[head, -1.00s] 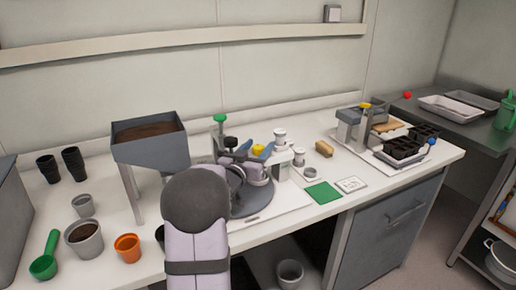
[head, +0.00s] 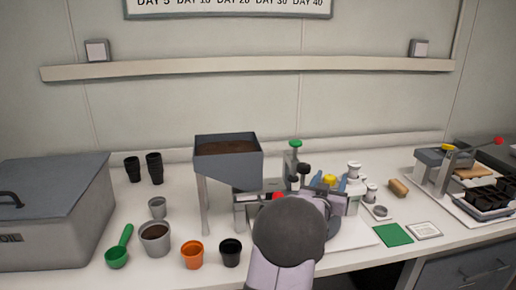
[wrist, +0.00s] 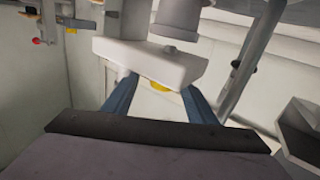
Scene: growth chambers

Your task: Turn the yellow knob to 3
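The yellow knob (head: 330,180) sits on the machine in the middle of the bench. In the wrist view a yellow part (wrist: 158,86) shows below the edge of a white block (wrist: 150,63), which hides some of it. My gripper (head: 331,183) is at the knob, with one blue finger on each side. In the wrist view my gripper (wrist: 160,98) has its fingers well apart, with gaps beside the yellow part. I cannot tell whether a finger touches it. No scale, number or pointer for the knob can be read.
A green knob (head: 295,144), a black knob (head: 304,168) and a red knob (head: 278,196) are close by on the left. A grey soil hopper (head: 228,170) stands left of the machine. Several pots and a green scoop (head: 118,252) are further left. A green square (head: 393,235) lies right.

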